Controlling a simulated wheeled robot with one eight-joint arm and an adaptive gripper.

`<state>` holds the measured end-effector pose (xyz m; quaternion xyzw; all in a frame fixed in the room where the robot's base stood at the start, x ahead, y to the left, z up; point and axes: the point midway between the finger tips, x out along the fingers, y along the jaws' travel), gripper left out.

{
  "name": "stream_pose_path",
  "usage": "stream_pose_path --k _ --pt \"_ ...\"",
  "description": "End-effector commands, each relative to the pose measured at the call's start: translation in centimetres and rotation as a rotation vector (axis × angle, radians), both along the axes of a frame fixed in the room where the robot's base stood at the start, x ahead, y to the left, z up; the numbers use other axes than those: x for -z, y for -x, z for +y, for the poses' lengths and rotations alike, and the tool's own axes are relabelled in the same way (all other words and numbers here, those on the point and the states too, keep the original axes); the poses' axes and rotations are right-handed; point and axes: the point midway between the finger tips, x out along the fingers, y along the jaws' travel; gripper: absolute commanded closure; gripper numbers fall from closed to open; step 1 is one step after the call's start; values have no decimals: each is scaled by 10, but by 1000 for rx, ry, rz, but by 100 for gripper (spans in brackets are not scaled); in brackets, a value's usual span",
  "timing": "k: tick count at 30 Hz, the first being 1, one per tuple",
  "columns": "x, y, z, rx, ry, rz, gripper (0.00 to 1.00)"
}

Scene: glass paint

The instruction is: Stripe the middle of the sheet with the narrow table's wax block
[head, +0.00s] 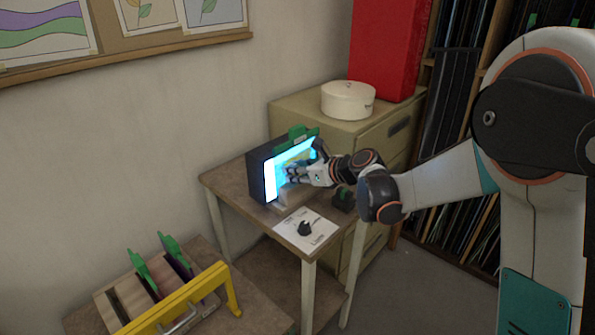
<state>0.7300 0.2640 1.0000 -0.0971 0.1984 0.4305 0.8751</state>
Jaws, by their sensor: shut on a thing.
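The sheet (296,157) stands upright against a dark box with a glowing cyan-white front, on the narrow table (231,183). A green clip (297,137) runs along its top. My gripper (288,174) is at the lit front, near the sheet's middle. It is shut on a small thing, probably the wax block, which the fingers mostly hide. I cannot tell whether it touches the sheet. The fingers and wrist cover the right part of the sheet, and no stripe can be made out there.
A white card (318,242) with a small dark object (305,228) lies at the table's front; another dark object (342,198) is right of it. A wooden rack (113,305) with green-handled pieces and a yellow frame (215,275) stand lower left. A cabinet (302,107) carries a round white box (348,100).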

Motion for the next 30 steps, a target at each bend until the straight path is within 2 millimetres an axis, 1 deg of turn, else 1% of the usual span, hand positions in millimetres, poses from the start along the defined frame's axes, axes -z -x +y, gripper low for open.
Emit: stream_pose_path --k 5,22,25,30 --pt "0 3 -5 1 0 0 100" --pt "-3 33 -44 4 0 0 100" --pt "-3 37 -48 1 0 0 100" --pt "-3 37 -48 1 0 0 100"
